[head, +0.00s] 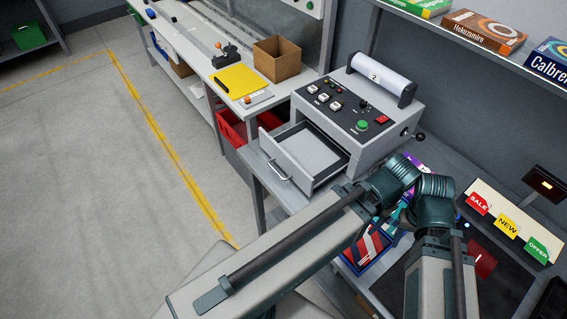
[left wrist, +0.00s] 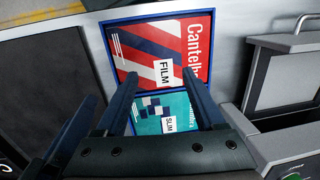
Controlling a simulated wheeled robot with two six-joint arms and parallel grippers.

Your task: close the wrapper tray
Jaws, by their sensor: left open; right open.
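The grey wrapper machine (head: 362,110) stands on the counter, with its wrapper tray (head: 310,151) pulled out at the front left. The tray's metal handle (head: 275,171) faces the floor side; the tray and handle also show at the right of the left wrist view (left wrist: 282,82). My left gripper (left wrist: 160,78) is open and empty above two flat boxes, apart from the tray; in the head view my arm links mostly hide it.
A red and blue box (head: 367,247) and a teal box (left wrist: 165,112) lie in a blue-edged holder beside the machine. SALE, NEW and OFFER cards (head: 506,225) stand at right. A workbench with a cardboard box (head: 277,60) is behind. The floor (head: 90,200) at left is clear.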

